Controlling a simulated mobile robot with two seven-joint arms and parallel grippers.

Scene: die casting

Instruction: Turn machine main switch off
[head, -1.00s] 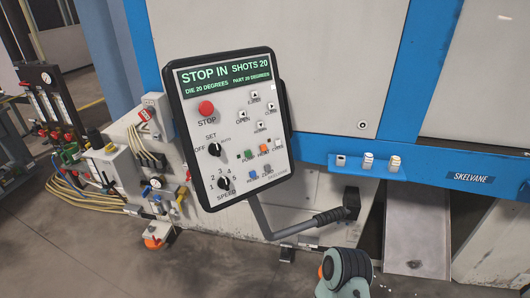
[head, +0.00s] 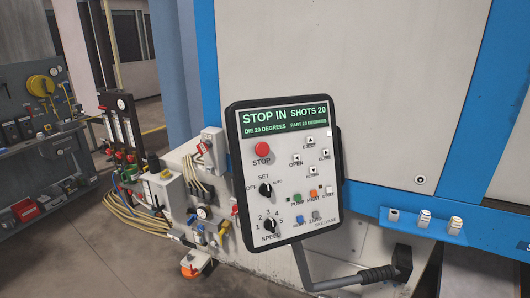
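A control panel (head: 287,172) with a black frame stands in the middle on a bent grey arm. Its screen reads "STOP IN SHOTS 20". It has a red STOP button (head: 262,149), a black OFF/SET/AUTO knob (head: 265,190) and a black SPEED knob (head: 269,225). Left of the panel, a grey box (head: 213,139) with a red handle is fixed to the machine; I cannot tell for sure whether it is the main switch. Neither of my grippers is in view.
The white and blue machine (head: 400,90) fills the right side. Yellowish hoses (head: 135,218) and a valve stand (head: 122,125) are at the left. A tool board with a shelf (head: 35,138) stands at the far left. Some grey floor (head: 100,265) is clear at lower left.

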